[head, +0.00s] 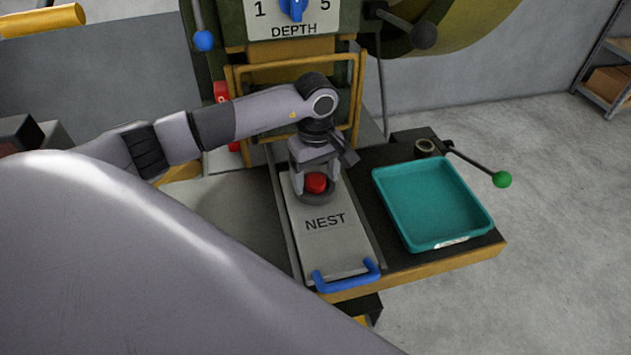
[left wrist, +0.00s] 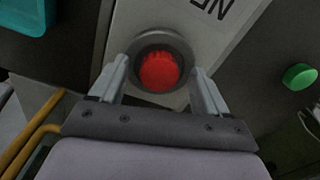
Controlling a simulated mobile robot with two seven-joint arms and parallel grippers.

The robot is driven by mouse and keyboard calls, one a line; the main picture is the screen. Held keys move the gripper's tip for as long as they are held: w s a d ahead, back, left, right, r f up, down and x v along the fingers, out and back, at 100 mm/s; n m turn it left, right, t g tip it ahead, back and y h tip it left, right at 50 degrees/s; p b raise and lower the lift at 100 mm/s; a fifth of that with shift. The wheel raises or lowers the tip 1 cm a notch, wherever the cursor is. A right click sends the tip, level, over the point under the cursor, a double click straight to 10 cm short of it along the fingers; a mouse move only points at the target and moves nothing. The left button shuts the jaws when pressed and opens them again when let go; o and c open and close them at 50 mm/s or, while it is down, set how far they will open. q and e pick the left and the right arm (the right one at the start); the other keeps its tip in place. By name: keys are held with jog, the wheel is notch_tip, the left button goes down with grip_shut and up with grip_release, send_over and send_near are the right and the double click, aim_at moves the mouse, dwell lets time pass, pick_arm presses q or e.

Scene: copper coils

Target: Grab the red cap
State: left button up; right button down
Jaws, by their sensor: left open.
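The red cap (head: 316,183) sits in a round grey holder on the plate marked NEST (head: 335,250). In the left wrist view the red cap (left wrist: 160,72) shows from above inside its grey ring (left wrist: 150,42). My left gripper (head: 314,180) is over the holder, pointing down. In the left wrist view its two fingers (left wrist: 160,80) stand apart, one on each side of the cap, with gaps between them and the red surface. The fingers hold nothing. My right gripper is not seen in either view.
A teal tray (head: 435,243), empty, lies right of the plate. A blue handle (head: 346,276) is at the plate's front. A yellow frame (head: 233,95) and the machine rise behind my gripper.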

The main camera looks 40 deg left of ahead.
pick_arm(q)
jog(key=c, duration=1.2)
jog(key=shift+r, duration=0.15)
